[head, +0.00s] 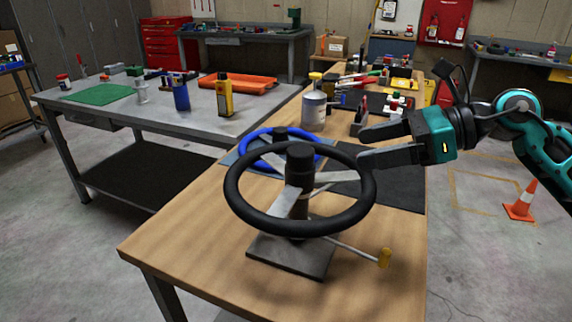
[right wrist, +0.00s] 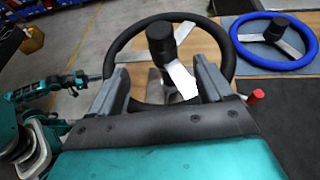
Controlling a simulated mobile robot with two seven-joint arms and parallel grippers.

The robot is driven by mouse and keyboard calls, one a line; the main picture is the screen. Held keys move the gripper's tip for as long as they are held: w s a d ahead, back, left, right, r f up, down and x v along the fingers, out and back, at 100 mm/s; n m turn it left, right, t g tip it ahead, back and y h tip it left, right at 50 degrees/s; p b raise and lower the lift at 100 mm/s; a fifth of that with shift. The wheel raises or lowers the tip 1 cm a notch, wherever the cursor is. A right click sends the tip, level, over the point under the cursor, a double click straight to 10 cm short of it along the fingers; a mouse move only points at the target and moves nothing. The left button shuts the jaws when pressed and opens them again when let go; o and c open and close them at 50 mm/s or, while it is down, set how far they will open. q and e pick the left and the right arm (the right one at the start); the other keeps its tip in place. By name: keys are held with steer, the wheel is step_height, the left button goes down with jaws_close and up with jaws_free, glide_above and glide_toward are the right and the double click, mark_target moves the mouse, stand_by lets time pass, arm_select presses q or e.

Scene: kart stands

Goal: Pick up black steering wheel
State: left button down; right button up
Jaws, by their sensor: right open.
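The black steering wheel (head: 246,208) rests tilted on a stand with a dark square base plate (head: 290,256), near the front of the wooden table. It has grey spokes and a black central post. My right gripper (head: 363,147) is open and empty, its fingers pointing left at the wheel's right rim. In the right wrist view, the black wheel (right wrist: 222,45) shows beyond and between the fingers of my right gripper (right wrist: 160,78); contact cannot be told. My left gripper (right wrist: 82,79) seems to show small at the left of that view; its jaws are unclear.
A blue steering wheel (head: 248,148) lies just behind the black one and also shows in the wrist view (right wrist: 305,60). A grey can (head: 314,110) and a dark mat (head: 395,188) are nearby. An orange cone (head: 522,202) stands on the floor.

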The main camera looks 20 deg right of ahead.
mark_target(308, 150)
steer(key=shift+w+a, duration=0.15)
steer(key=shift+w, duration=0.05)
steer(key=p+x, duration=0.1)
steer(key=x, duration=0.2)
steer(key=p+x, duration=0.1)
steer(key=x, duration=0.3)
steer(key=p+x, duration=0.1)
steer(key=x, duration=0.3)
steer(key=shift+w+r, duration=0.15)
steer(key=shift+r, duration=0.15)
steer(key=shift+w+a+f, duration=0.35)
steer(key=shift+a, duration=0.1)
arm_select(q)
step_height(308, 150, up, 3)
steer(key=shift+s, duration=0.1)
